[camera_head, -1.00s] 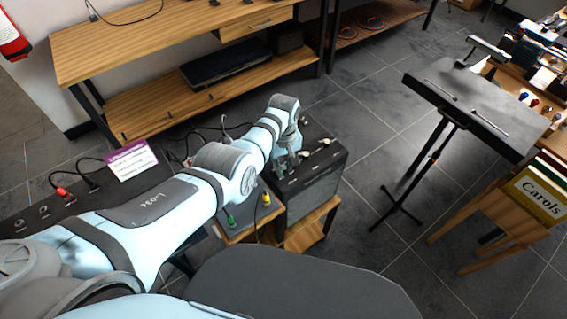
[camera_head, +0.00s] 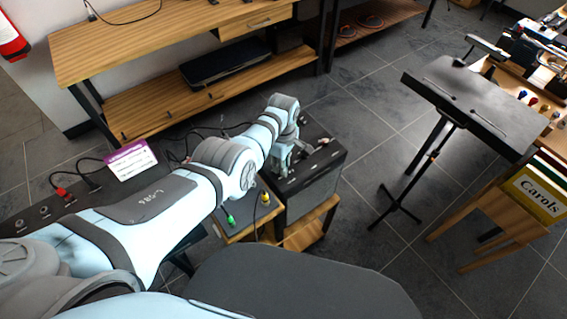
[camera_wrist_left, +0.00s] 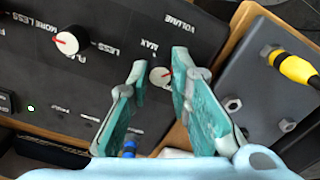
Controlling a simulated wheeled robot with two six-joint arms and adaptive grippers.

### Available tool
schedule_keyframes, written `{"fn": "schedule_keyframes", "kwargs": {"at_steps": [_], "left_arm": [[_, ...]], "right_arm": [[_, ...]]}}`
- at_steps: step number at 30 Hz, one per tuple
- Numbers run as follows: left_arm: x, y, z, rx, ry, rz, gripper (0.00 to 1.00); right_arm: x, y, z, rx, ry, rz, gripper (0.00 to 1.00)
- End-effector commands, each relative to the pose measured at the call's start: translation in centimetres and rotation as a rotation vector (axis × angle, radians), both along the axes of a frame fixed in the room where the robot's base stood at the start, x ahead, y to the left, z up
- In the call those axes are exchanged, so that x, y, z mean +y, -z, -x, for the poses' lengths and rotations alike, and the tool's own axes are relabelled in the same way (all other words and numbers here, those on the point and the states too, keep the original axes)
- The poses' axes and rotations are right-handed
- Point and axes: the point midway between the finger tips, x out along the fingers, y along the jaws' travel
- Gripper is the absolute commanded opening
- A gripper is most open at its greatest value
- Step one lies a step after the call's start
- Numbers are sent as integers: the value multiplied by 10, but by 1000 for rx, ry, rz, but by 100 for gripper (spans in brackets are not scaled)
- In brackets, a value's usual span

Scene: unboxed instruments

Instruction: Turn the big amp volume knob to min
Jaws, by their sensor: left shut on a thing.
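The big amp (camera_head: 314,186) is a dark box on a low wooden stand in the head view. Its top panel carries knobs and white lettering. In the left wrist view, the volume knob (camera_wrist_left: 160,77) is pale with a red mark, beside the words VOLUME and MAX. My left gripper (camera_wrist_left: 157,68) has its two teal-padded fingers on either side of this knob and is shut on it. In the head view, my left gripper (camera_head: 283,161) reaches down onto the amp's top and hides part of the panel. My right gripper is not in view.
Another knob (camera_wrist_left: 67,43) with a red mark sits on the same panel. A grey box with a yellow plug (camera_wrist_left: 296,68) is beside the amp. A blue plug (camera_wrist_left: 130,148) is close below the fingers. A black music stand (camera_head: 470,105) stands to the right, with clear floor between.

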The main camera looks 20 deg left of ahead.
Motion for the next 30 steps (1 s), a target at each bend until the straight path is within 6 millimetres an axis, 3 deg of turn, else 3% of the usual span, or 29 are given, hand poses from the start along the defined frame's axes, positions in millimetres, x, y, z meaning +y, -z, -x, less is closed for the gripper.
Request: {"fn": "schedule_keyframes", "kwargs": {"at_steps": [13,14,17,30], "left_arm": [[3,1,0,1,-12,-6,0],[3,1,0,1,-12,-6,22],[2,1,0,2,-11,-4,38],[0,-9,-2,-3,-10,-1,39]], "right_arm": [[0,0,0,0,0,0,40],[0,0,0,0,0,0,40],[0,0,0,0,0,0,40],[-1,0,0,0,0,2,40]]}}
